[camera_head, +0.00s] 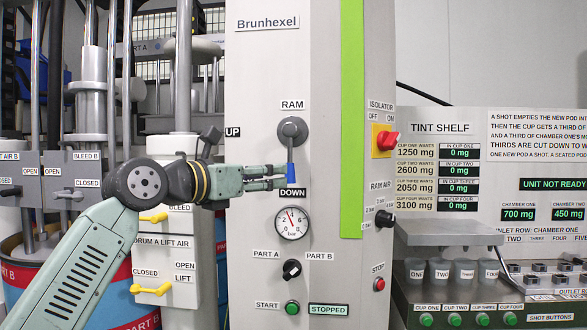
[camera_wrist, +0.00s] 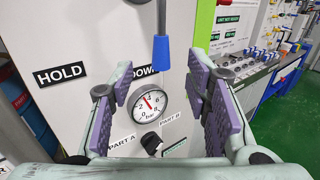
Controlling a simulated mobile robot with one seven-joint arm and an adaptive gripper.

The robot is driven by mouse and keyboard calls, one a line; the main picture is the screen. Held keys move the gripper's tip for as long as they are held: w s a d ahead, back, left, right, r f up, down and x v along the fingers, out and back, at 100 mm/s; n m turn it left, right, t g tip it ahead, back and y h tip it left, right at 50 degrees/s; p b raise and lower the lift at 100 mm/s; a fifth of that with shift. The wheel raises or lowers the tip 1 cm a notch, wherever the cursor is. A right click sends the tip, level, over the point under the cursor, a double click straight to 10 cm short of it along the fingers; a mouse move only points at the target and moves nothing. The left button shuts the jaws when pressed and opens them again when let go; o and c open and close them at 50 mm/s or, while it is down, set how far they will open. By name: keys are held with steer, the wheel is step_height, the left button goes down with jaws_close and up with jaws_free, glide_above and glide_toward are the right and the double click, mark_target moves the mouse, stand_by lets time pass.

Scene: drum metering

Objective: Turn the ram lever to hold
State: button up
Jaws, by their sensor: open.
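The ram lever (camera_head: 290,153) hangs from a round grey hub under the RAM label on the Brunhexel panel. Its blue grip points straight down at the DOWN label (camera_head: 290,193). The UP label (camera_head: 232,132) is to the left of the hub. The HOLD label (camera_wrist: 61,74) shows in the wrist view, left of DOWN; my arm hides it in the head view. My gripper (camera_head: 281,177) is open, with its fingertips close to the blue grip. In the wrist view the lever's blue grip (camera_wrist: 162,55) appears between the spread fingers; contact cannot be told.
A pressure gauge (camera_head: 292,222) sits just below the lever, with a PART A/PART B selector (camera_head: 292,269) under it. A red isolator knob (camera_head: 387,140) is to the right. A grey shelf (camera_head: 440,233) juts out at the right. Drums and pipes stand at the left.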

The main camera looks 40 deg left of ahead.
mark_target(290, 180)
steer(key=w+p, duration=0.1)
steer(key=w, duration=0.2)
steer(key=w+p, duration=0.1)
steer(key=w, duration=0.3)
steer(key=shift+w+d, duration=0.2)
steer(key=shift+w, duration=0.1)
steer(key=shift+c, duration=0.3)
jaws_close()
